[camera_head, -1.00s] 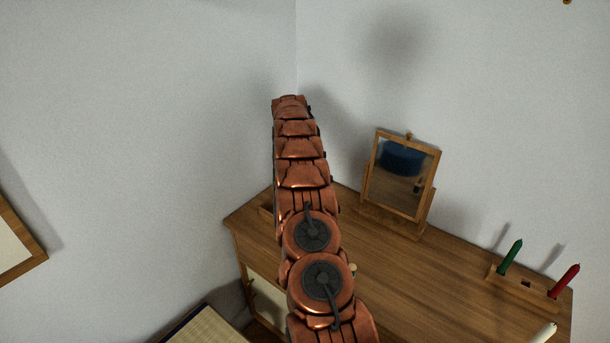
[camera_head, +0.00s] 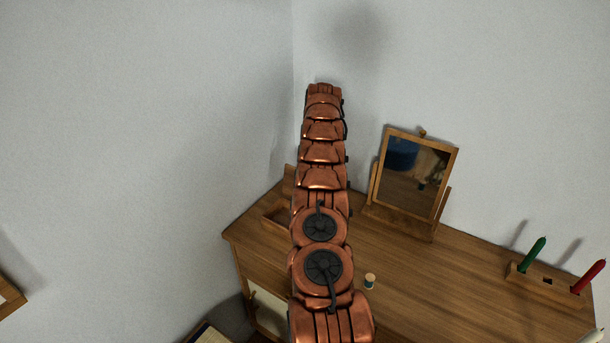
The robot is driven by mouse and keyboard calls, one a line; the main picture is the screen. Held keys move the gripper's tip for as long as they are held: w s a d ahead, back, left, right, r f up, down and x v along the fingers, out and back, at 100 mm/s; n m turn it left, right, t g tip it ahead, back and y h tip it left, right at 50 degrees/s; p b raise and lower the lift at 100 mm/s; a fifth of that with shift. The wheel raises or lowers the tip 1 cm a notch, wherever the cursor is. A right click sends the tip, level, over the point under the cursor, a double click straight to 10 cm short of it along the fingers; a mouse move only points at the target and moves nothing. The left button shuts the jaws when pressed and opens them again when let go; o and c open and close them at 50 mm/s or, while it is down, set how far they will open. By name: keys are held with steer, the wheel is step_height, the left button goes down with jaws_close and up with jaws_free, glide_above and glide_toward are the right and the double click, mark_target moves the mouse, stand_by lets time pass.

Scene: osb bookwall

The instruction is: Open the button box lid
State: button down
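A wooden box, apparently the button box (camera_head: 272,218), sits at the back left corner of the wooden dresser top. It is partly hidden behind my copper-coloured arm (camera_head: 322,178). A narrow wooden panel (camera_head: 288,182) stands upright at its back, beside the arm; it looks like a raised lid, but the arm covers the rest of it. The arm reaches up the middle of the view, and my gripper at its far end is hidden. I cannot see whether it touches the box or lid.
A tilting wooden mirror (camera_head: 412,175) stands right of the arm at the back of the dresser (camera_head: 440,280). A small thread spool (camera_head: 370,282) is close to the arm's right side. A candle holder (camera_head: 550,282) with green and red candles is at the right. The dresser's middle is clear.

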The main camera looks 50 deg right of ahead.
steer(key=shift+a, duration=0.1)
steer(key=c, duration=1.1)
jaws_free()
